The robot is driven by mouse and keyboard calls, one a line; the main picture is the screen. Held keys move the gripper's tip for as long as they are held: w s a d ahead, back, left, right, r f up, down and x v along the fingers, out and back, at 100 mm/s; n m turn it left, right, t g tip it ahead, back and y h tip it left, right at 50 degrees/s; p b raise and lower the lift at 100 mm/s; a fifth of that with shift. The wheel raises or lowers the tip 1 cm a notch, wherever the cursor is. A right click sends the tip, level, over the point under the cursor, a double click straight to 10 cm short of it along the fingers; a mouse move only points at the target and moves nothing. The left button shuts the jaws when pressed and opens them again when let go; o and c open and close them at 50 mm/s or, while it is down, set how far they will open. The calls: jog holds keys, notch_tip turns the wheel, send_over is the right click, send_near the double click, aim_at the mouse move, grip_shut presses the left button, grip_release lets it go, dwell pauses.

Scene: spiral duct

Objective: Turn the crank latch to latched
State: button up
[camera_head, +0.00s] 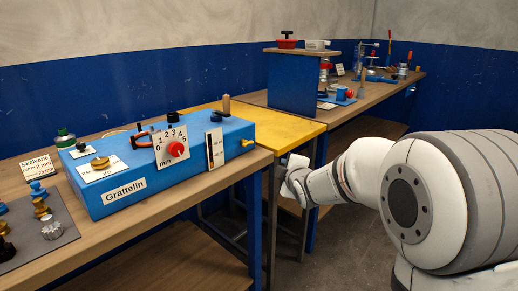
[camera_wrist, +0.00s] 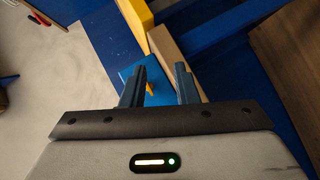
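The blue box labelled Grattelin (camera_head: 118,205) stands on the wooden bench. A small yellow part (camera_head: 246,142) sticks out of its right end. I cannot tell for certain which part is the crank latch. A dark handle (camera_head: 141,138) and an upright wooden peg (camera_head: 226,105) are on the box. My gripper (camera_wrist: 160,70) is open, its two dark blue fingers apart. A small orange-yellow piece (camera_wrist: 150,89) shows between the fingers in front of a blue surface; I see no contact. In the head view my wrist is right of the box, apart from it; the fingers are not clear there.
A yellow tabletop (camera_head: 292,127) fills the corner behind the box. A second bench (camera_head: 378,96) with tools runs along the back right. Several knobs lie on a grey mat (camera_head: 40,240) at the left. The floor (camera_head: 345,238) in front is clear.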

aim_at(247, 144)
jog(key=shift+w+a+r+n+t+y, duration=0.35)
jog(key=shift+w+a+n+y, duration=0.6)
jog(key=shift+w+a, duration=0.9)
jog(key=shift+w+a+r+n+t+y, duration=0.3)
jog(key=shift+w+a+n+y, duration=0.35)
jog(key=shift+w+a+n, duration=0.85)
jog(key=shift+w+a+r+n+t+y, duration=0.35)
jog(key=shift+w+a+n+y, duration=0.45)
jog(key=shift+w+a, duration=1.3)
jog(key=shift+s, duration=0.1)
